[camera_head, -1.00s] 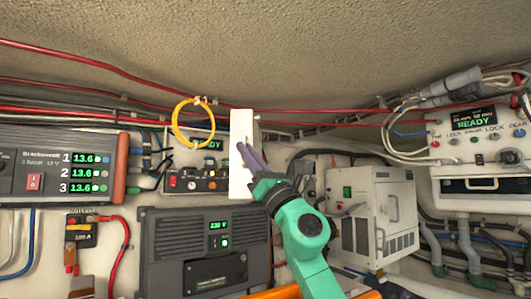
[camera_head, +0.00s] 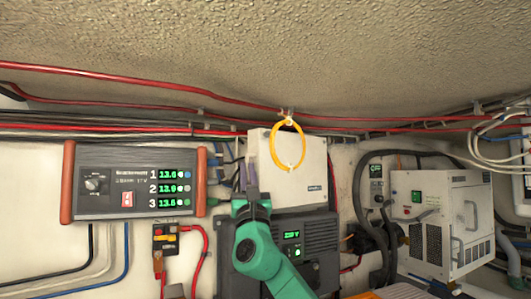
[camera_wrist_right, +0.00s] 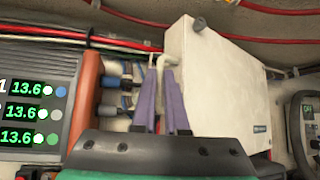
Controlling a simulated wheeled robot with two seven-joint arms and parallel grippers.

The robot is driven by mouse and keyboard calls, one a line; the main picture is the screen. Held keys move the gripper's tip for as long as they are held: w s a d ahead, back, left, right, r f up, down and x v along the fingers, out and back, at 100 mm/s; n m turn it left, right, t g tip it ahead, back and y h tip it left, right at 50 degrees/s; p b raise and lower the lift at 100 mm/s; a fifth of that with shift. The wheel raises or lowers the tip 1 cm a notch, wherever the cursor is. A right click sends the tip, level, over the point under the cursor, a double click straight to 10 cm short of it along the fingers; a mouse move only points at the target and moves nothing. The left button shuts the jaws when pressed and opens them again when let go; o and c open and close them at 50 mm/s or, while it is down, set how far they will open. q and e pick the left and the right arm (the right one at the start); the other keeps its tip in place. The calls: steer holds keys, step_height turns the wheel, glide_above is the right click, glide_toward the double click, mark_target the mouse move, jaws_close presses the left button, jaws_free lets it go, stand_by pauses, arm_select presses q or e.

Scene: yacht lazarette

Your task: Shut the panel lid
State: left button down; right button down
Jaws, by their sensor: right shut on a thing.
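The panel lid (camera_head: 306,158) is a white square plate on the wall, now facing me and covering the small control panel. It fills the upper middle of the right wrist view (camera_wrist_right: 225,85). I cannot tell whether it lies fully flush. My right gripper (camera_head: 250,172) is at the lid's left edge. In the right wrist view its purple fingers (camera_wrist_right: 162,92) are closed around a small white handle (camera_wrist_right: 158,62) beside that edge. The lid's lower left part is partly hidden by the fingers. My left gripper is out of view.
An orange ring (camera_head: 288,145) hangs from the cables in front of the lid. A charger with green digits (camera_head: 130,182) is on the left, a dark inverter (camera_head: 318,240) below, and a white vented box (camera_head: 445,222) on the right. Red cables (camera_head: 230,98) run above.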

steer(key=shift+s+a+r+m+h+p, duration=0.15)
steer(key=shift+r+m+h+p, duration=0.2)
steer(key=shift+h+p, duration=0.3)
steer(key=shift+w+a+f+h, duration=0.25)
steer(key=shift+w+a, duration=0.05)
steer(key=shift+w, duration=0.2)
steer(key=c, duration=1.1)
jaws_free()
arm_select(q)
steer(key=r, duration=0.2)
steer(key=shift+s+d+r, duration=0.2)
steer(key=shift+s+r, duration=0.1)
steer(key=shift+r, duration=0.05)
arm_select(e)
steer(key=shift+o, duration=0.8)
steer(key=shift+a, duration=0.15)
